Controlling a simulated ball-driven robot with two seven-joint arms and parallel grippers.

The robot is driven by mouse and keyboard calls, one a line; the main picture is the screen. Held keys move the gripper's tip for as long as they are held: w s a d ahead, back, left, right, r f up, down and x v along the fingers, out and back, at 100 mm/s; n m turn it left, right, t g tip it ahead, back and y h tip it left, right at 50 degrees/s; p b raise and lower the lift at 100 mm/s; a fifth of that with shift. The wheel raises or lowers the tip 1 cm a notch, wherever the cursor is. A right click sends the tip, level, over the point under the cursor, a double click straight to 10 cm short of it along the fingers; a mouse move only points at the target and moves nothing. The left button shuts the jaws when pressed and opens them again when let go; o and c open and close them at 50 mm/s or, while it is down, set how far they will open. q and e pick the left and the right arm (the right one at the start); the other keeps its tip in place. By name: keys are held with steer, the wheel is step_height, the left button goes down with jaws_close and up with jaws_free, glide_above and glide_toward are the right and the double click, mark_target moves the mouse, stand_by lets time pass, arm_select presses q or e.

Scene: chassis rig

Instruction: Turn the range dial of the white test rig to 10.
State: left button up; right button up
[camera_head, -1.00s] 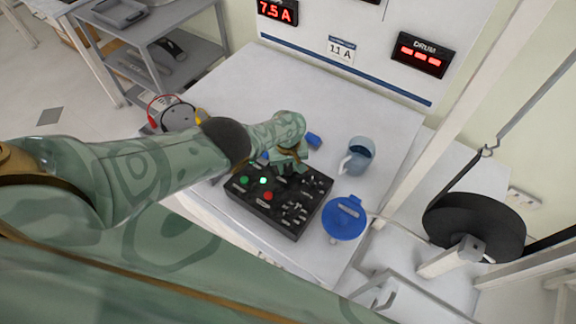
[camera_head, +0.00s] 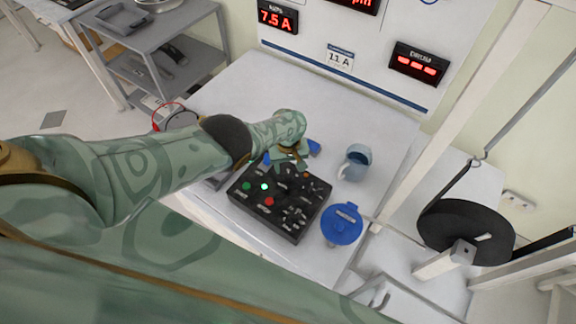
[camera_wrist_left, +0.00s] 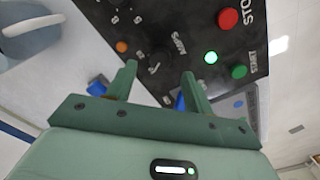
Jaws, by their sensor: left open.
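A black control box (camera_head: 255,208) lies on the white bench, with a green button, a red button, a lit green lamp and several black knobs and switches. My left gripper (camera_head: 289,162) is over its far edge, pointing down, with the wrist partly covering it. In the left wrist view the gripper (camera_wrist_left: 159,80) is open. A black knob (camera_wrist_left: 158,58) beside AMPS lettering shows just beyond and between the fingertips; I cannot tell whether they touch it. I cannot make out a dial marked range or a 10. The white upright panel (camera_head: 320,25) stands behind the bench. My right gripper is not seen.
A blue-grey mug (camera_head: 355,163) and a blue-lidded container (camera_head: 342,224) stand right of the box. The panel carries a red 7.5 A display (camera_head: 277,17), an 11 A card (camera_head: 340,58) and a DRUM display (camera_head: 418,63). A black wheel (camera_head: 440,224) hangs at right.

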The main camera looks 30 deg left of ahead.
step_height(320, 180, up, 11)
steer(key=p, duration=0.9)
steer(key=shift+p, duration=0.35)
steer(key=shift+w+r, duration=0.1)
